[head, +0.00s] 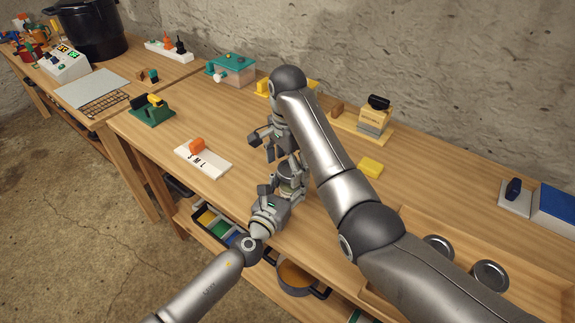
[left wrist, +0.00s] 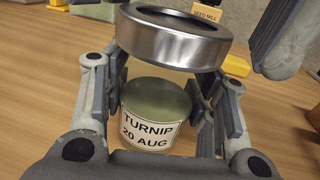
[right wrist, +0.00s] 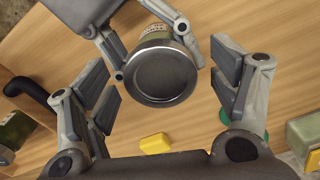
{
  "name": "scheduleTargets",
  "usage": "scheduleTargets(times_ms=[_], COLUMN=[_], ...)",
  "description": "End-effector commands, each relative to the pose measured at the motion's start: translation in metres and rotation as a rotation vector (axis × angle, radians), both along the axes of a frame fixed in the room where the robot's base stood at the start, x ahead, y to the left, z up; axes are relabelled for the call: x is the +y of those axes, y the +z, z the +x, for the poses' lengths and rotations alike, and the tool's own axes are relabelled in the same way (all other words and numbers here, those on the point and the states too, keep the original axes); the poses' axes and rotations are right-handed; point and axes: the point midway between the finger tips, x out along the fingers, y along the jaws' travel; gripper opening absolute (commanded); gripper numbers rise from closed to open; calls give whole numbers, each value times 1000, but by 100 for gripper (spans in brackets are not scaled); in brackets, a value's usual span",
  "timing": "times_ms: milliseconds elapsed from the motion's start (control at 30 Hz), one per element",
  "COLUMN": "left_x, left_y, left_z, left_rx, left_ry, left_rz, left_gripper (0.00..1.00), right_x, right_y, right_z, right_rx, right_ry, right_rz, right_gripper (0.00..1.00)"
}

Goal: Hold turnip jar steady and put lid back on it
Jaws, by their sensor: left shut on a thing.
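The turnip jar (left wrist: 150,125), labelled "TURNIP 20 AUG", stands upright between the fingers of my left gripper (left wrist: 165,105), which is shut on it. In the head view the jar (head: 289,176) is partly hidden by grippers. The silver lid (left wrist: 175,40) is over the jar's top, with a see-through band between its rim and the green contents; I cannot tell whether it is fully seated. In the right wrist view the lid (right wrist: 160,75) lies between the spread fingers of my right gripper (right wrist: 165,85), with gaps on both sides. My right gripper is open.
A yellow block (head: 370,167) lies right of the jar. A wooden tray (head: 410,212) with jars having metal lids (head: 438,247) is at lower right. A white S-M-L board (head: 205,162) is left. A wooden device (head: 375,120) stands behind. Bare wood lies between.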

Motion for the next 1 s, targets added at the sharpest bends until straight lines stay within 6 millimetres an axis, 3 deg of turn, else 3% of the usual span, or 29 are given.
scheduleTargets(times_ms=[300, 633, 1000], left_x=[0, 0, 0], left_y=[-1, -1, 0], left_z=[0, 0, 0], left_rx=[2, 1, 1], left_ry=[0, 0, 1], left_rz=[0, 0, 0], left_gripper=[0, 0, 0], right_x=[0, 0, 0], right_y=[1, 40, 44], right_z=[-1, 0, -1], right_rx=[3, 1, 4], right_ry=[2, 2, 4], right_rz=[0, -2, -1], right_gripper=[84, 84, 80])
